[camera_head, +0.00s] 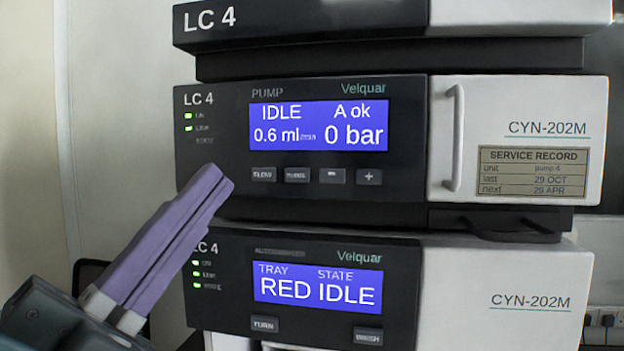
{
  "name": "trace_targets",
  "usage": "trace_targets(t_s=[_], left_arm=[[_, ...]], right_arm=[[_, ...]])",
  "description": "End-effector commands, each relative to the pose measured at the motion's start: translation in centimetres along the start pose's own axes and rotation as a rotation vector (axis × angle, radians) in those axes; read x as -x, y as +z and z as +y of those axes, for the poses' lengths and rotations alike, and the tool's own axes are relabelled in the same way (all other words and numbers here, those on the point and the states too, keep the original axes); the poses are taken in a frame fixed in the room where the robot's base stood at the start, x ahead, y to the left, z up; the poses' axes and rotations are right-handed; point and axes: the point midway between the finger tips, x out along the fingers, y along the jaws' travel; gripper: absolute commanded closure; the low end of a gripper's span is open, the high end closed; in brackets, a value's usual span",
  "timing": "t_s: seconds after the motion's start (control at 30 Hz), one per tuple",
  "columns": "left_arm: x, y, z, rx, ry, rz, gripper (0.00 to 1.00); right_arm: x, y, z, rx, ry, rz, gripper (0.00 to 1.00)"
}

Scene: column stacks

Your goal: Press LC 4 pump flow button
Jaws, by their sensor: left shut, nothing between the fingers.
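The LC 4 pump module (225,115) stands in the middle of the stack. Its blue screen (319,126) reads IDLE, A ok, 0.6 ml/min and 0 bar. Below the screen is a row of small grey buttons; the leftmost, the flow button (263,175), is followed by a purge-like button (297,175), a minus button (332,176) and a plus button (369,177). My left gripper (216,180) comes in from lower left with its purple fingers shut and empty. Its tips appear left of the flow button and apart from it in the picture. My right gripper is not in view.
Below the pump is another LC 4 module (400,270) reading TRAY RED, STATE IDLE, with two buttons. A further LC 4 unit (300,20) sits above. A white handle (455,138) sticks out on the pump's right door. Wall sockets (600,318) show at lower right.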

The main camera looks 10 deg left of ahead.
Motion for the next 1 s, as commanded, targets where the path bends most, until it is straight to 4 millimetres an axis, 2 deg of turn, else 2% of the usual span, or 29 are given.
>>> trace_targets(t_s=[0.3,0.47,1.0], left_arm=[[-2.9,2.3,2.5,0.0,-0.003,0.002,1.0],[-3.9,2.9,3.0,0.001,-0.002,0.001,1.0],[-4.4,3.2,3.2,0.001,0.0,0.0,1.0]], right_arm=[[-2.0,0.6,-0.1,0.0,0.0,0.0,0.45],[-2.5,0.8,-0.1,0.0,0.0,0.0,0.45],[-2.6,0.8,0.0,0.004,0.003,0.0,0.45]])
